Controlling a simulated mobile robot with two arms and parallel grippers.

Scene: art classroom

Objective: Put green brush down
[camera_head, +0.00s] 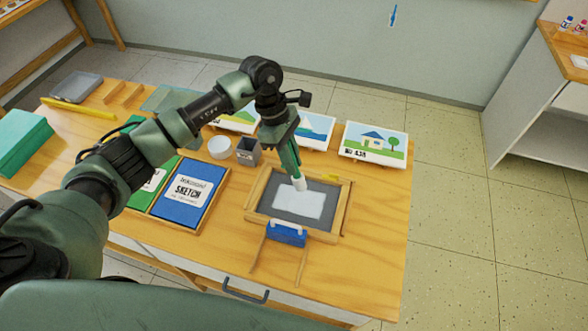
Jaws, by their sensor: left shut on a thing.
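My left gripper (289,160) points down over the wooden-framed tray near the table's right side. It is shut on the green brush, whose white end (299,184) shows below the fingers. My gripper hides most of the brush's handle. The white end is over a pale sheet (298,203) on the tray's grey surface; I cannot tell whether it touches. The tray's wooden frame (338,212) lies flat on the table (377,230). My right gripper is not in view.
Picture cards (372,145) stand behind the tray. A white bowl (220,147) and a grey cup (247,152) are left of it. A blue sketch pad (188,192) lies further left. A blue block (287,234) sits at the tray's front edge. Table space right of the tray is clear.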

